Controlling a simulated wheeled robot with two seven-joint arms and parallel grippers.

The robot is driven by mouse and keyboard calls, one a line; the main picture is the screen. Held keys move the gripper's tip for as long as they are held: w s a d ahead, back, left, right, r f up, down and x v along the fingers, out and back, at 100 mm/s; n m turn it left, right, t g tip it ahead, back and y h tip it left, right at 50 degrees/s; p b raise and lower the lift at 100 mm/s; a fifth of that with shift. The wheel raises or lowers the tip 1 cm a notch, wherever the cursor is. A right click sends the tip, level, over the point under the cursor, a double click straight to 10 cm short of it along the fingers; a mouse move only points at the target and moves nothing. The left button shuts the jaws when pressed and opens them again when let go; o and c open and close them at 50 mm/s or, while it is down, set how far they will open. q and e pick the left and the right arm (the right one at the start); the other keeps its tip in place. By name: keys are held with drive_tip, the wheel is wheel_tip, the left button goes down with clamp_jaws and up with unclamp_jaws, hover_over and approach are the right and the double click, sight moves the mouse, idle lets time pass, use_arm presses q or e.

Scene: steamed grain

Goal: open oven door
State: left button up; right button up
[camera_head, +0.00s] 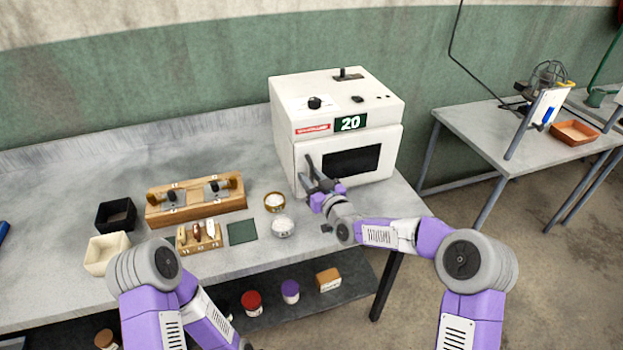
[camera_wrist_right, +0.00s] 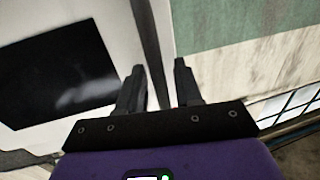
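The white oven (camera_head: 345,95) stands on the grey table. Its door (camera_head: 372,182) has a dark window (camera_head: 352,162) and looks shut. A dark upright handle (camera_head: 309,163) is at the left of the door; its lower part is partly hidden by my gripper. My right gripper (camera_head: 313,182) is at the handle. In the right wrist view, the two fingers (camera_wrist_right: 158,88) are apart, with the handle bar (camera_wrist_right: 150,45) running down between them. Gaps show beside the bar, and I cannot tell whether either finger touches it. My left arm is at lower left, with its gripper out of view.
A wooden rack (camera_head: 195,201), black box (camera_head: 116,215), white box (camera_head: 106,253), green pad (camera_head: 242,232) and small bowls (camera_head: 283,228) stand left of the oven. A second table (camera_head: 480,128) is at right. Open floor lies between the tables.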

drive_tip(key=shift+c, duration=0.2)
clamp_jaws()
